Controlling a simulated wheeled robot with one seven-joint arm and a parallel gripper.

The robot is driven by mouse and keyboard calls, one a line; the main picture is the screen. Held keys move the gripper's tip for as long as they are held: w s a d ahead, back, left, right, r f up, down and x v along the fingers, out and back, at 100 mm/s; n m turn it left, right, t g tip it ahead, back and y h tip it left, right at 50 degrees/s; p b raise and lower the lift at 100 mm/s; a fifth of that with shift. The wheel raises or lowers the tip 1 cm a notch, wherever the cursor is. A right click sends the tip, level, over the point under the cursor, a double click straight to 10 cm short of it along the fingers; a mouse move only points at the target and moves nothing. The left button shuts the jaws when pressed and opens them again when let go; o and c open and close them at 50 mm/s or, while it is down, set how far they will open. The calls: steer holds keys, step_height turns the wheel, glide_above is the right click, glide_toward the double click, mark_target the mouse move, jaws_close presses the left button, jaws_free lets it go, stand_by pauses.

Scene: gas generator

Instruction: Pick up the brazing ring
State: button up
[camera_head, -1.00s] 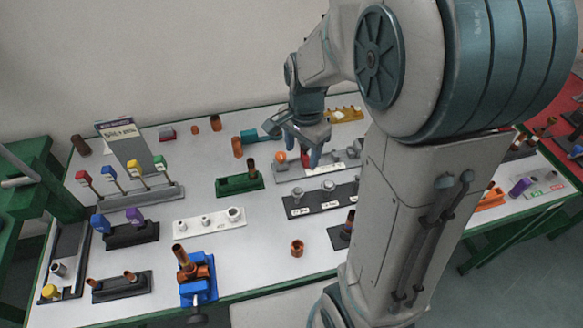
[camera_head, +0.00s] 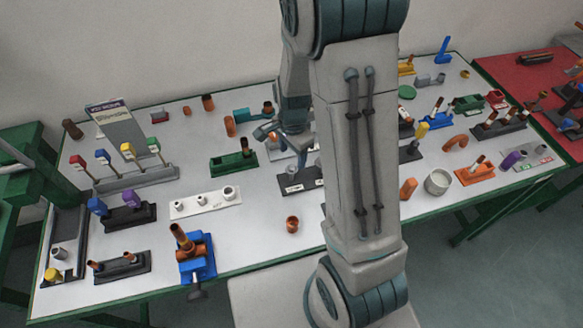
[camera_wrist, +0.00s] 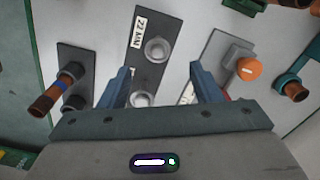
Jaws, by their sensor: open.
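I cannot tell for certain which thing is the brazing ring. Silvery ring-like pieces sit on a dark tray with white size labels (camera_wrist: 135,62); one ring-like piece (camera_wrist: 157,49) is beyond my fingers in the wrist view, another (camera_wrist: 143,99) shows low between them. My gripper (camera_wrist: 163,80) is open with two blue fingers apart, and nothing is seen held. In the head view my gripper (camera_head: 276,133) is above the tray area, and my arm hides part of the dark tray (camera_head: 290,186).
Beside the dark tray are a grey stand with an orange round piece (camera_wrist: 249,69) and a dark block with a copper tube (camera_wrist: 45,103). In the head view a green block (camera_head: 233,164), a white tray (camera_head: 205,203) and a blue vise (camera_head: 197,258) stand to the left. Bare table surrounds the copper fitting (camera_head: 292,224).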

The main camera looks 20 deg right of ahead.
mark_target(291, 167)
steer(key=f, duration=0.3)
steer(key=shift+s+a+f+p, duration=0.15)
steer(key=shift+s+a+p, duration=0.05)
steer(key=shift+s+p, duration=0.1)
steer(key=shift+w+f, duration=0.1)
steer(key=shift+f, duration=0.35)
steer(key=shift+f, duration=0.25)
steer(key=c, duration=0.8)
